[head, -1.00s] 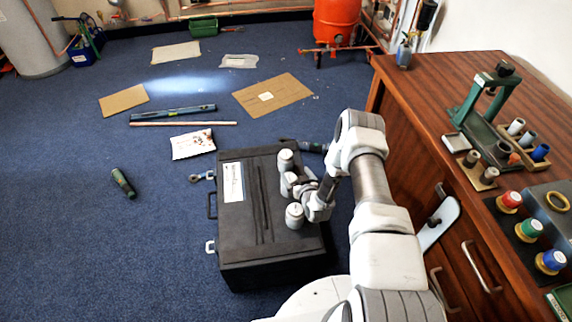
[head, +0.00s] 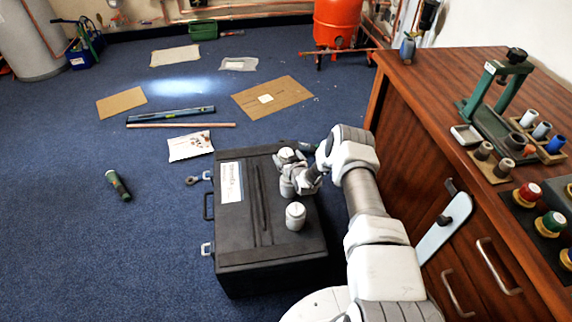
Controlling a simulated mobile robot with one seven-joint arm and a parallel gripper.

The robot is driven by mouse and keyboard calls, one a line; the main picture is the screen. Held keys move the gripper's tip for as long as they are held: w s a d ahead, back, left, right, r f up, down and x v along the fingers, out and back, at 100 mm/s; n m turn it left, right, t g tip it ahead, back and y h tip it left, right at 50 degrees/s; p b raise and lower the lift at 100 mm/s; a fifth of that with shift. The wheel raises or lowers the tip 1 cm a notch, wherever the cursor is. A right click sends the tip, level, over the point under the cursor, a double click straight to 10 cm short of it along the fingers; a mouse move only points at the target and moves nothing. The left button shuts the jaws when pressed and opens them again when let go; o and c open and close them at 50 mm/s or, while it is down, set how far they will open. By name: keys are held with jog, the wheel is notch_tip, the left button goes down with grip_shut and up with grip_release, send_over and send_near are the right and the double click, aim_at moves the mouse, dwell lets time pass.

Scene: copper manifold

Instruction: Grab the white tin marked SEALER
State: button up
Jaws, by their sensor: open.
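Two small white tins show on the black case (head: 268,262). The near tin (head: 295,216) stands upright and clear on the lid's right half. My gripper is open over the far right part of the lid. The markings are too small to read, so I cannot tell which tin says SEALER.
A wooden cabinet (head: 410,135) with handles stands close on the right of my arm. A green torch-like object (head: 118,185), a white packet (head: 190,146) and cardboard (head: 272,97) lie on the blue carpet. The carpet left of the case is mostly clear.

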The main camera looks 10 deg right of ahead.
jog(key=shift+w, duration=0.15)
jog(key=c, duration=1.4)
jog(key=shift+c, duration=0.7)
jog(key=shift+r, duration=0.1)
